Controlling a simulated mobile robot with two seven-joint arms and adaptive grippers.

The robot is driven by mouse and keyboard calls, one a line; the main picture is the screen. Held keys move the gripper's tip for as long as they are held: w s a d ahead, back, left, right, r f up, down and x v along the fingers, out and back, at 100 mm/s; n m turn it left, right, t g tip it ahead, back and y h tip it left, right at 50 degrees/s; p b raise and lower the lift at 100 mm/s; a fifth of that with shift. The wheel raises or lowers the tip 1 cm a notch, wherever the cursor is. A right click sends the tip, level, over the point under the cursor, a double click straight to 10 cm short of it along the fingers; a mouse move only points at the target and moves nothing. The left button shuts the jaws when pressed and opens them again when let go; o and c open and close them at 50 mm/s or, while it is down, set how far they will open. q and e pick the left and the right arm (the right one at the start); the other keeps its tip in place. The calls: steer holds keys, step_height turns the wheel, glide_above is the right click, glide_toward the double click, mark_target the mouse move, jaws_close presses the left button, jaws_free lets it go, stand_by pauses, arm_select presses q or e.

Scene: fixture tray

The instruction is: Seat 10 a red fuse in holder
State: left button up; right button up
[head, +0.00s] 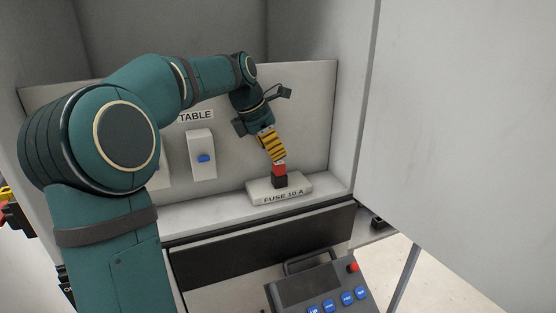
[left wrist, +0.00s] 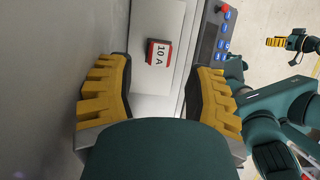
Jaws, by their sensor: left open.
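The red fuse (head: 279,168) stands on the black holder (head: 280,182), on a pale base labelled "FUSE 10 A". It looks upright in the holder; I cannot tell how deep it sits. In the left wrist view the fuse (left wrist: 159,53) shows its white "10 A" label. My left gripper (head: 277,159) is just above the fuse, pointing down. In the left wrist view its yellow fingers (left wrist: 160,75) are apart, with clear gaps on both sides of the fuse. My right gripper (left wrist: 276,42) shows far off at the upper right; its jaw opening is unclear.
A control panel (head: 320,290) with blue buttons and a red knob stands in front of the ledge. A white box with a blue button (head: 203,157) is on the back wall, left of the holder. A large pale panel (head: 460,110) closes off the right side.

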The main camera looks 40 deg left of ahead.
arm_select(q)
steer(key=v, duration=0.7)
steer(key=shift+f, duration=0.1)
stand_by(0.4)
